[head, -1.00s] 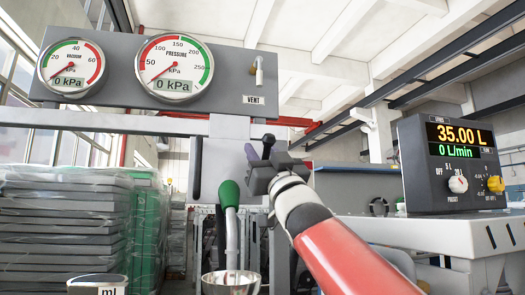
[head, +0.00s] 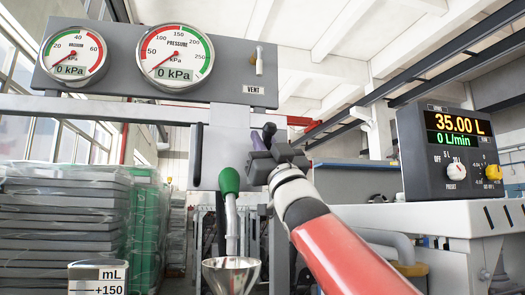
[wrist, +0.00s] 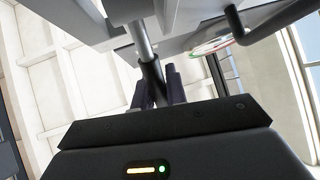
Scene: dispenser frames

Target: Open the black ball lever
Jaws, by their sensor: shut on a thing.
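The black ball lever shows in the wrist view as a grey metal rod ending in a black grip (wrist: 152,72). The dark fingers of my gripper (wrist: 160,88) are shut around this black end. In the head view my gripper (head: 263,138) is at the upper centre, in front of the grey housing below the gauge panel. There the fingers and my wrist hide most of the lever, and the ball's shape cannot be made out.
A grey panel with vacuum and pressure gauges (head: 175,54) is above, with a vent valve (head: 259,60) at its right. A metal funnel (head: 231,273) and a measuring jug (head: 97,279) are below. A display unit (head: 446,150) stands right; wrapped stacks (head: 62,225) stand left.

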